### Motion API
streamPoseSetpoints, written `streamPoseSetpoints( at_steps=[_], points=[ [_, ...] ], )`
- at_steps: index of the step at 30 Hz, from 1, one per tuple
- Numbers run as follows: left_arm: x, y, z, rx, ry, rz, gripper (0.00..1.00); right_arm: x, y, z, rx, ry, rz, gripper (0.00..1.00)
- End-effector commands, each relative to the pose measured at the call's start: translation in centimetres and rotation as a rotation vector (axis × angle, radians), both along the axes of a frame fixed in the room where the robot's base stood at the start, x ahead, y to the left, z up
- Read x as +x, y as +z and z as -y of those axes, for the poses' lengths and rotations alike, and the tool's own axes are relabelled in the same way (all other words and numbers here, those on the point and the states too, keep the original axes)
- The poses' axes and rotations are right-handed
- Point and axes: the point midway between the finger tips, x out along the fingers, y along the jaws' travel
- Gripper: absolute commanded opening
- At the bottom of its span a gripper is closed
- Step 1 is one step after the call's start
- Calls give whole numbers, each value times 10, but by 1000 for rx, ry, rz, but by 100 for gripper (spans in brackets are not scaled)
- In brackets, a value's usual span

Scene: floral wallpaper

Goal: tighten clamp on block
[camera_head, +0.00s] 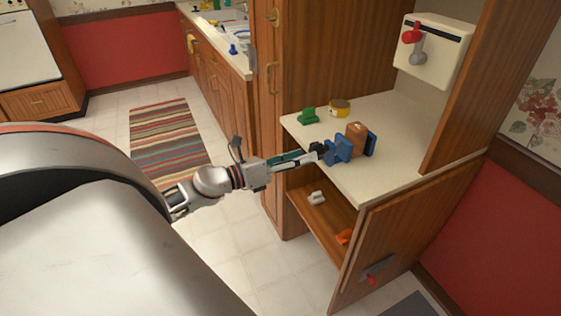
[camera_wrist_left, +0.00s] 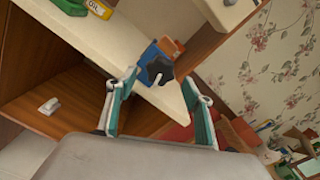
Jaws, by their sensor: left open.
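A blue clamp (camera_head: 337,151) stands near the front edge of the cream counter with a brown block (camera_head: 355,137) between its blue jaws. My left gripper (camera_head: 317,153) is open at the knob's side of the clamp. In the left wrist view its teal fingers (camera_wrist_left: 162,79) appear on either side of the knob; I cannot tell whether they touch it. My right gripper is not in view.
A white wall box (camera_head: 432,52) carries a red-handled lever. Below, an open cabinet shelf holds a white item (camera_head: 316,198) beside a hinged door (camera_head: 408,235).

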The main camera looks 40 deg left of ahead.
Motion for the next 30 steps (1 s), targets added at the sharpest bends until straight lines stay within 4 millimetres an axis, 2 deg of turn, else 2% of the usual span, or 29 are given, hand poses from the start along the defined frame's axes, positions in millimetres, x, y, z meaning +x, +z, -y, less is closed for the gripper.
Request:
streamPoseSetpoints(
  at_steps=[6, 12, 26, 30],
  points=[
    [-35, -1, -14, -3, 1, -3, 52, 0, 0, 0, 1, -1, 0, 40],
    [-55, -1, -22, -1, 0, -2, 52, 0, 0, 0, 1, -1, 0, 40],
    [-60, 0, -25, -3, -1, -1, 52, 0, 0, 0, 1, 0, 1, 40],
    [-55, 1, -19, -88, -9, -31, 52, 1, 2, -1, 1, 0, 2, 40]
  ],
)
